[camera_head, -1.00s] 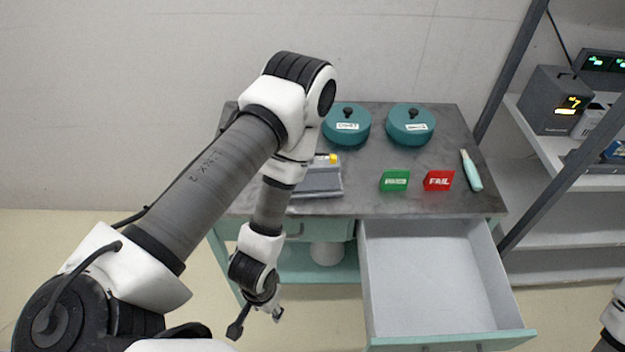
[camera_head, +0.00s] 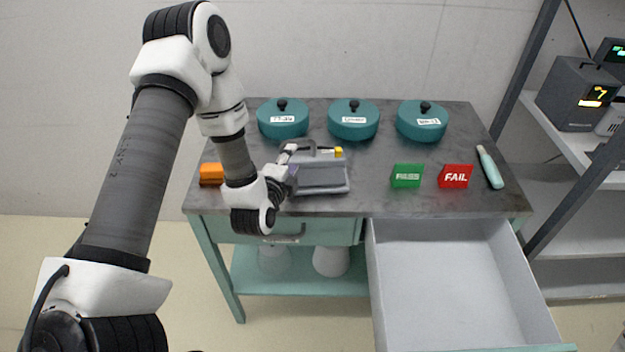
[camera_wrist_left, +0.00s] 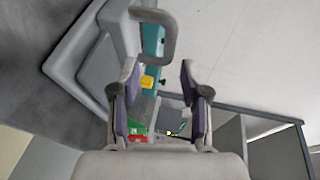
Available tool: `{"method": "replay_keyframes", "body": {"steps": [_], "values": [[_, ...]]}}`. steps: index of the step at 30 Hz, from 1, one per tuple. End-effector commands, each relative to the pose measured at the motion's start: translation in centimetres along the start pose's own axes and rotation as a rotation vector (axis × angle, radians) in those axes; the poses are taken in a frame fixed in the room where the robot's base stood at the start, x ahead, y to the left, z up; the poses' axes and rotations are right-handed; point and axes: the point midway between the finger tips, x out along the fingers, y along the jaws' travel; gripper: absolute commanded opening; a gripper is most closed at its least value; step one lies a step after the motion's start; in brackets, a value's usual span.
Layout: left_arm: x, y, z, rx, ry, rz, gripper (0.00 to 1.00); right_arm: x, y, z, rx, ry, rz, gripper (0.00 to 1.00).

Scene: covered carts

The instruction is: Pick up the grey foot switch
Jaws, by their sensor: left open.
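The grey foot switch (camera_head: 326,178) lies on the cart top, left of the middle and near the front edge. It has a sloped grey body, a grey loop handle and a yellow part at its back. My left gripper (camera_head: 290,160) is at its left side, open and empty, and partly hidden by my wrist. In the left wrist view, the foot switch (camera_wrist_left: 92,78) fills the upper left, with its handle just beyond the open fingers (camera_wrist_left: 160,78). I cannot tell whether a finger touches it. My right gripper is not in view.
Three teal lidded pots (camera_head: 353,122) stand along the back. A green sign (camera_head: 407,176), a red FAIL sign (camera_head: 455,176) and a teal stick (camera_head: 490,168) are at the right. An orange block (camera_head: 211,174) sits at the left. An open, empty drawer (camera_head: 450,275) juts out at front right.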

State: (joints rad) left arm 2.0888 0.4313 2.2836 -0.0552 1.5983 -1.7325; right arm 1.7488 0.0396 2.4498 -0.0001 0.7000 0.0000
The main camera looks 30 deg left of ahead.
Motion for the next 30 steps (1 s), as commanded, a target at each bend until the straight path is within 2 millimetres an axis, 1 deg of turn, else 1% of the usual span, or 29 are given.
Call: {"method": "replay_keyframes", "body": {"steps": [1,3,8,12,15,18,23,24,27,30], "values": [[0.5,-0.2,0.0,-0.005,-0.001,-0.012,0.46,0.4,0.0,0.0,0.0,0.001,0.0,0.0],[1.2,-0.6,-0.1,-0.005,0.001,-0.014,0.46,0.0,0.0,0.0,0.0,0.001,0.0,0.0],[3.4,-1.0,-0.1,-0.005,0.001,-0.012,0.46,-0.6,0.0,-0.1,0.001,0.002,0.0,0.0],[5.8,-1.6,-0.2,-0.004,0.001,-0.011,0.46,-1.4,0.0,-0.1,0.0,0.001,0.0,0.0],[7.3,-1.4,-0.2,-0.004,0.002,-0.01,0.46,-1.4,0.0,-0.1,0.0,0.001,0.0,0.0],[7.9,-1.2,-0.2,-0.005,0.002,-0.007,0.46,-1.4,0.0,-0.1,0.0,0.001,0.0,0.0],[7.9,-1.2,-0.2,-0.005,0.002,-0.007,0.46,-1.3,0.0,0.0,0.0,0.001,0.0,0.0],[7.9,-1.2,-0.2,-0.005,0.002,-0.007,0.31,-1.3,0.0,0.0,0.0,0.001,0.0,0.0],[7.9,-1.2,-0.2,-0.005,0.002,-0.007,0.0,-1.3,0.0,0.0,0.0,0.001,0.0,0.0],[7.8,-1.2,-0.2,-0.005,0.002,-0.007,0.0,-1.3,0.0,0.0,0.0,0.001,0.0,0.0]]}}
